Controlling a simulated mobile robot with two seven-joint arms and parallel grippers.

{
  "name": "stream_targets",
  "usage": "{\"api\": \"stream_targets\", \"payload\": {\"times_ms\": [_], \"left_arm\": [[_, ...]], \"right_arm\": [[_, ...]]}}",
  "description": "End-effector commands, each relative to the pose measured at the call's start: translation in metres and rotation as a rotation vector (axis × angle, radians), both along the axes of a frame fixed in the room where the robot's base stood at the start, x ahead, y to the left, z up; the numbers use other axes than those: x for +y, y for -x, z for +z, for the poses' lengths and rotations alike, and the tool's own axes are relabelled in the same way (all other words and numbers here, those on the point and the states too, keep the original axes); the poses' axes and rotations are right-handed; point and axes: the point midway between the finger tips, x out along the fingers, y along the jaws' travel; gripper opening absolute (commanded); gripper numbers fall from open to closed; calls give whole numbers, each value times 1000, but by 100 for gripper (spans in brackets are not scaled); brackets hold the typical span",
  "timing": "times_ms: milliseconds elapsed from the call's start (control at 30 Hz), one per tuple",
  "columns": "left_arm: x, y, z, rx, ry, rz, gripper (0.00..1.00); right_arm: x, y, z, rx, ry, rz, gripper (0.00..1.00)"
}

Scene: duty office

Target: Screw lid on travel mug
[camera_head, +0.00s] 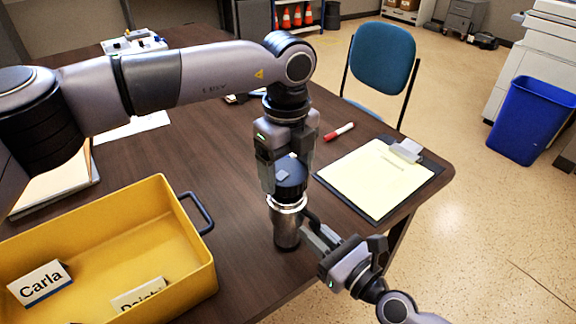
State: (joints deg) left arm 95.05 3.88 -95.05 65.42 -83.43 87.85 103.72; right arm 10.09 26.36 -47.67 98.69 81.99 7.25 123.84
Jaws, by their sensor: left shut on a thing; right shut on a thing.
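The travel mug (287,232) stands upright on the dark wooden table, a steel body with a shiny band near its top. The dark lid (291,178) is at the top of the mug, in line with it; I cannot tell how firmly it is seated. My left gripper (287,182) comes down from above and is shut on the lid. My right gripper (306,232) reaches in from the lower right and is shut on the mug at its side. The mug's right side is partly hidden by the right gripper's fingers.
A yellow bin (190,272) with a grey handle and name cards stands at the lower left. A clipboard (376,180) with yellow paper lies to the right. A red marker (339,131) lies behind the mug. A blue chair (381,62) stands beyond the table.

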Motion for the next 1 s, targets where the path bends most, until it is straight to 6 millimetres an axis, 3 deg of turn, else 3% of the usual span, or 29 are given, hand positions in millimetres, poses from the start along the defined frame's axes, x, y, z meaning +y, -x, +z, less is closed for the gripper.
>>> {"api": "stream_targets", "payload": {"times_ms": [100, 567, 1000], "left_arm": [[0, 0, -8, -1, -1, 0, 49], [0, 0, -8, -1, 0, 0, 49], [0, 0, -25, -1, -1, 1, 49]], "right_arm": [[0, 0, 0, 0, 0, 0, 0], [0, 0, 0, 0, 0, 0, 0], [0, 0, 0, 0, 0, 0, 0]]}}
